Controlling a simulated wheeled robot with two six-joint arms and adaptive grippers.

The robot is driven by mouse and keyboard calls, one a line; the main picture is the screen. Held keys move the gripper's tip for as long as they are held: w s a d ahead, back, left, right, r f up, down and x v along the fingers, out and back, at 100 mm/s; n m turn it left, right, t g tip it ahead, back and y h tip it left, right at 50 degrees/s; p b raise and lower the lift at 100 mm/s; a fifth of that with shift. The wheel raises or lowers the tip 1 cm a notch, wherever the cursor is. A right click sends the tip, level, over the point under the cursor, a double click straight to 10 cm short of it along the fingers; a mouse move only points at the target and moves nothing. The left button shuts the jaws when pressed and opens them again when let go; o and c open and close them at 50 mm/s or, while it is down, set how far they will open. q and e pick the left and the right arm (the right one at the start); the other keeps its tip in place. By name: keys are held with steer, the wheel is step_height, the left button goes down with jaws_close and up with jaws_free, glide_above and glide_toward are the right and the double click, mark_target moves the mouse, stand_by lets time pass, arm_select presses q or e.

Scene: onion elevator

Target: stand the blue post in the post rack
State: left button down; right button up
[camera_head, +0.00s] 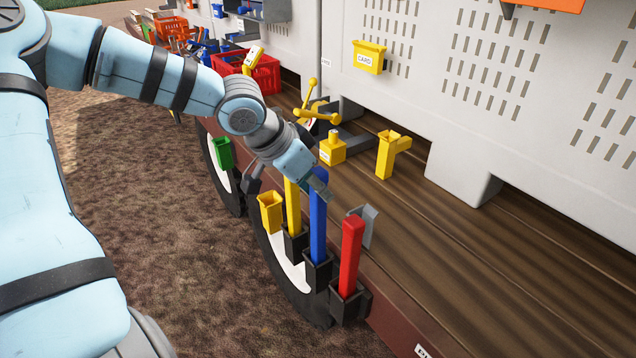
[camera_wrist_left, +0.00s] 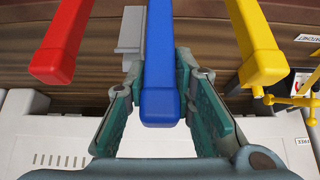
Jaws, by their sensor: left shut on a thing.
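The blue post (camera_head: 318,222) stands upright in the head view, its lower end in the middle black socket of the post rack (camera_head: 317,272). A yellow post (camera_head: 292,208) stands in the socket to its left and a red post (camera_head: 350,255) in the socket to its right. My left gripper (camera_head: 318,184) is at the top of the blue post. In the left wrist view its two green-padded fingers (camera_wrist_left: 160,105) lie on either side of the blue post (camera_wrist_left: 160,60), shut on it. How deep the post sits in its socket is hidden. My right gripper is out of view.
The rack hangs on the edge of a wooden deck (camera_head: 480,270), above a wheel. A yellow bin (camera_head: 270,213) and a green bin (camera_head: 222,153) hang left of it. A grey bracket (camera_head: 367,226) is behind the red post. Yellow parts and a red crate (camera_head: 262,78) stand farther back.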

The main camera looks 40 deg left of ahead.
arm_select(q)
steer(key=shift+f+b, duration=1.1)
steer(key=shift+f, duration=0.6)
steer(key=c, duration=1.3)
jaws_free()
glide_toward(313, 196)
steer(key=shift+w, duration=0.1)
